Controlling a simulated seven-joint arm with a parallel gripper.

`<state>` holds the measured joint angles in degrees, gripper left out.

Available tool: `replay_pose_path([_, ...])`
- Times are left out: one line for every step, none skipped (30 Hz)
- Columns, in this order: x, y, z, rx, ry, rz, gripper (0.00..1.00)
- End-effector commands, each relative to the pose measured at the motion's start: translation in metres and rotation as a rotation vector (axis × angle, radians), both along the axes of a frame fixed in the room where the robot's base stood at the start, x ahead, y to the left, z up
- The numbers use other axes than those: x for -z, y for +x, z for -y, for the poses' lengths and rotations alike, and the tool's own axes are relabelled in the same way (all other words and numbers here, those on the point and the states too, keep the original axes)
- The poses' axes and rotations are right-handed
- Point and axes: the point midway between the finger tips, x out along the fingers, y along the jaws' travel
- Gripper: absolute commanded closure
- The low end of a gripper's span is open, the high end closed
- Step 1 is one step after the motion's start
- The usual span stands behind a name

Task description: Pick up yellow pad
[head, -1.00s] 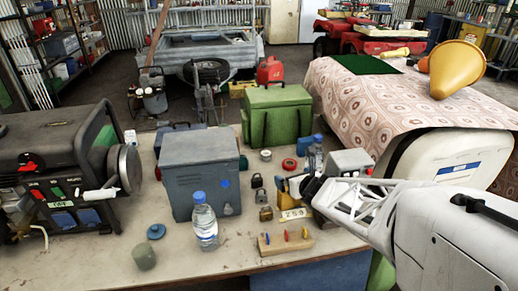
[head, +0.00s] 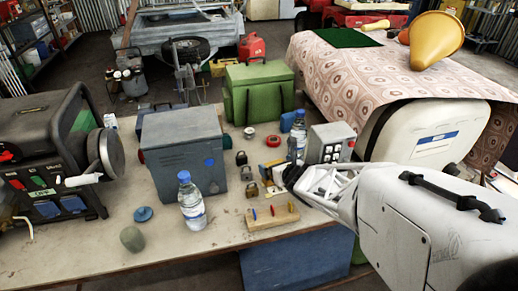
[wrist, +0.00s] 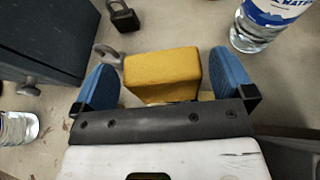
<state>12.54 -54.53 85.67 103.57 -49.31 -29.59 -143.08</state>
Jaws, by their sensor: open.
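The yellow pad (wrist: 162,75) is a thick block with a flat top, in the middle of the wrist view. My gripper (wrist: 166,82) is open, with one blue finger on each side of the pad and a visible gap on both sides. The pad's lower end is partly hidden by the dark gripper bar. In the head view a small yellow patch (head: 273,167) shows at the tip of my arm, beside the padlocks; my fingers are hard to make out there.
A grey metal box (head: 182,155) stands left of the pad, with padlocks (head: 241,158) between. A water bottle (head: 298,140) and keypad box (head: 331,142) stand close on the right. A wooden block with coloured pegs (head: 272,220) lies in front. Another bottle (head: 191,205) stands front left.

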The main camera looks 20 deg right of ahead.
Motion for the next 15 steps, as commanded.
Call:
replay_pose_path([0.005,0.003,-0.001,-0.001,0.0,-0.001,0.0])
replay_pose_path([0.006,0.008,-0.002,-0.002,0.001,0.0,0.0])
replay_pose_path([0.008,0.012,-0.003,-0.002,0.001,0.0,0.0])
replay_pose_path([0.009,0.015,-0.004,-0.002,0.001,0.0,0.0])
replay_pose_path([0.01,0.018,-0.004,-0.002,0.001,0.0,0.0])
replay_pose_path([0.012,0.021,-0.005,-0.001,0.0,0.0,0.0])
replay_pose_path([0.012,0.023,-0.005,-0.001,0.0,0.0,0.0])
replay_pose_path([0.012,0.024,-0.005,-0.001,0.0,0.001,0.0])
replay_pose_path([0.013,0.026,-0.005,-0.001,0.0,0.001,0.0])
replay_pose_path([0.013,0.027,-0.006,-0.001,0.0,0.001,0.0])
replay_pose_path([0.013,0.027,-0.006,-0.001,0.001,0.001,0.0])
replay_pose_path([0.014,0.028,-0.006,-0.001,0.001,0.001,0.0])
replay_pose_path([0.014,0.028,-0.006,-0.001,0.001,0.001,0.0])
replay_pose_path([0.014,0.028,-0.006,-0.001,0.0,0.0,0.0])
replay_pose_path([0.014,0.027,-0.006,-0.001,0.0,0.0,0.0])
